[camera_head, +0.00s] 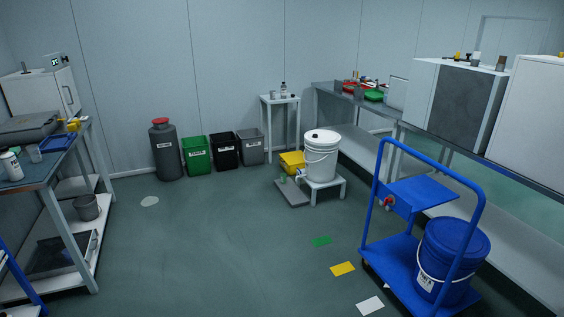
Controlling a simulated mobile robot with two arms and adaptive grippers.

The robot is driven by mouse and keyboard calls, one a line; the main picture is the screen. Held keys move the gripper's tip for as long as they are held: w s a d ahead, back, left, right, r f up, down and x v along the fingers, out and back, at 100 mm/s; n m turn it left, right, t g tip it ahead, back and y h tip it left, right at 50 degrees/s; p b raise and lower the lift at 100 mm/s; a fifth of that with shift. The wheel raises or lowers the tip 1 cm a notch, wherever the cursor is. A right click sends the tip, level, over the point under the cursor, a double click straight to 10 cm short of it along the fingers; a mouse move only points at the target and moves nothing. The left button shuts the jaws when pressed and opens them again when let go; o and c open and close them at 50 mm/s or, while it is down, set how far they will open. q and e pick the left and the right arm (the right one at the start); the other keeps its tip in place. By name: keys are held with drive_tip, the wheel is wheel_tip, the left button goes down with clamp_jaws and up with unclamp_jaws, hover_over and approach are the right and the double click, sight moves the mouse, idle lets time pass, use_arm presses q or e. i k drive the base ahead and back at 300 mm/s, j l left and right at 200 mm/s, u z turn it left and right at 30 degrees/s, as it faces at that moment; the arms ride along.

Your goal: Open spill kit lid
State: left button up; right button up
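No object carries a label I can read as a spill kit. A blue lidded bucket (451,258) with a white label stands upright on a blue cart (390,256) at the lower right. Its lid (456,237) appears shut, and a cart rail crosses in front of it. A white lidded bucket (319,157) stands on a low white stool (325,186) in the middle, with its lid (321,137) on. Neither of my grippers is in view.
Bins (197,155) and a grey drum with a red top (166,150) line the back wall. A workbench (62,165) stands at left; a long counter (352,107) runs along the right.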

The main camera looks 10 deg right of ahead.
sight(295, 157)
drive_tip(key=i+j+u, duration=0.25)
drive_tip(key=i, duration=0.3)
drive_tip(key=i+u, duration=0.25)
drive_tip(key=i, duration=1.2)
drive_tip(key=i+j+z, duration=0.1)
drive_tip(key=i, duration=0.9)
drive_tip(key=i+z, duration=0.1)
drive_tip(key=i, duration=0.55)
drive_tip(key=i+z, duration=0.15)
drive_tip(key=i, duration=0.5)
drive_tip(key=i+j+z, duration=0.1)
drive_tip(key=i, duration=0.5)
drive_tip(key=i+z, duration=0.2)
drive_tip(key=i, duration=0.4)
drive_tip(key=i+z, duration=0.2)
drive_tip(key=i, duration=0.4)
drive_tip(key=i+j+z, duration=0.2)
drive_tip(key=i, duration=0.45)
drive_tip(key=l, duration=0.1)
